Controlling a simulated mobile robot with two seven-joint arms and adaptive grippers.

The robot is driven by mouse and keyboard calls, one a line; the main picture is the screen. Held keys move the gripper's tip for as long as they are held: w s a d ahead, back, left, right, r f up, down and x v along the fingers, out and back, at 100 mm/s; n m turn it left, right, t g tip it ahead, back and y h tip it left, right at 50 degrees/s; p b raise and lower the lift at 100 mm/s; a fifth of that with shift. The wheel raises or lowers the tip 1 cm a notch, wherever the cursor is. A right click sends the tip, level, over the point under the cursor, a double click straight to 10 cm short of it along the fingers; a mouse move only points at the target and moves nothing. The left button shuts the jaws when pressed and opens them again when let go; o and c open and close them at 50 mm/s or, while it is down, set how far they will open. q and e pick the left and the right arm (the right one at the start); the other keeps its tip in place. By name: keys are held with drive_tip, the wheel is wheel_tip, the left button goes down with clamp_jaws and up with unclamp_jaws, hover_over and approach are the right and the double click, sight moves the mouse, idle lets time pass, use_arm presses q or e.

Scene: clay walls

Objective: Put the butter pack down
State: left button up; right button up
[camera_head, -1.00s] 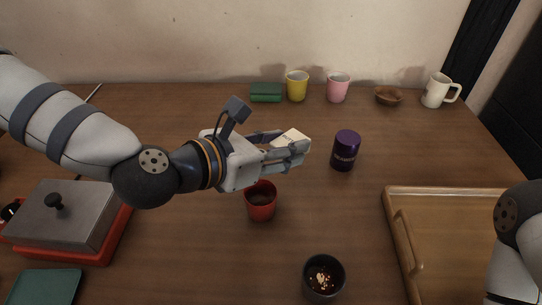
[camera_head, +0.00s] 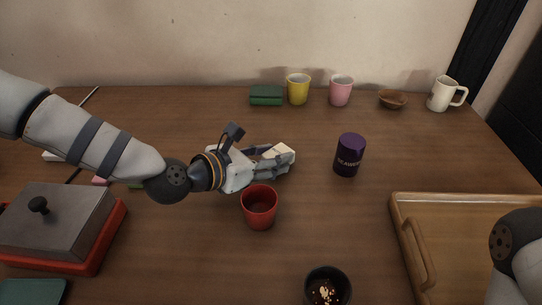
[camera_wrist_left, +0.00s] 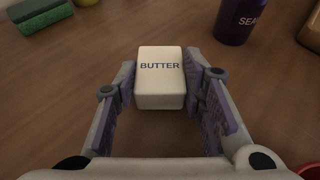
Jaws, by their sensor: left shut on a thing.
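The butter pack (camera_head: 282,149) is a small cream block. In the left wrist view the butter pack (camera_wrist_left: 160,78) shows the word BUTTER and sits level between the finger pads. My left gripper (camera_head: 278,158) is shut on it, low over the middle of the table, behind the red cup. I cannot tell whether the underside of the pack touches the wood. My right gripper is out of view; only a part of my right arm shows at the lower right.
A red cup (camera_head: 259,211) stands just in front of my left gripper, and a purple canister (camera_head: 348,157) to its right. A wooden tray (camera_head: 413,257) lies at the right.

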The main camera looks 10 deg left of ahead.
use_arm(q)
drive_tip(key=shift+f, duration=0.2)
drive_tip(key=o, duration=0.9)
drive_tip(key=shift+o, duration=0.2)
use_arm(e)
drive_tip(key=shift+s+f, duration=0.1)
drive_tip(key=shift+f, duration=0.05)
use_arm(q)
drive_tip(key=shift+s+a+r, duration=0.1)
drive_tip(key=shift+r, duration=0.3)
drive_tip(key=p+v, duration=0.2)
drive_tip(key=v, duration=0.8)
drive_tip(key=shift+s+a+r, duration=0.15)
drive_tip(key=shift+s+r, duration=0.05)
drive_tip(key=shift+s, duration=0.05)
drive_tip(key=shift+s+a, duration=0.2)
drive_tip(key=shift+s, duration=0.25)
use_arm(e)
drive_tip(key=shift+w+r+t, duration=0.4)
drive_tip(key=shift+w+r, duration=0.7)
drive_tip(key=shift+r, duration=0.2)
